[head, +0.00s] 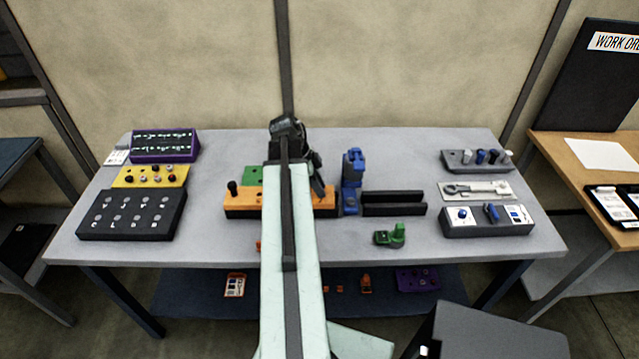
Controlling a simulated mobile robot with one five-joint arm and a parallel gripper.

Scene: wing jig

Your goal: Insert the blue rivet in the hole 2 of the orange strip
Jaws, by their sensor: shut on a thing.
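The orange strip (243,206) is a long block at the table's middle. My arm crosses in front of it, so its middle and some holes are hidden. A black peg (233,187) stands at its left end. My gripper (319,190) is dark and points down at the right part of the strip, right of my arm. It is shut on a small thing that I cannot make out. I cannot tell whether that thing touches the strip. Blue pegs, perhaps rivets (481,156), stand in a grey rack (461,164) at the back right.
A blue clamp-like block (352,180) and black rails (392,209) stand right of the strip. A green part (390,236) lies in front. Purple (165,145), yellow (148,176) and black (130,216) blocks fill the left. Grey table is bare between the rails and the right-hand trays.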

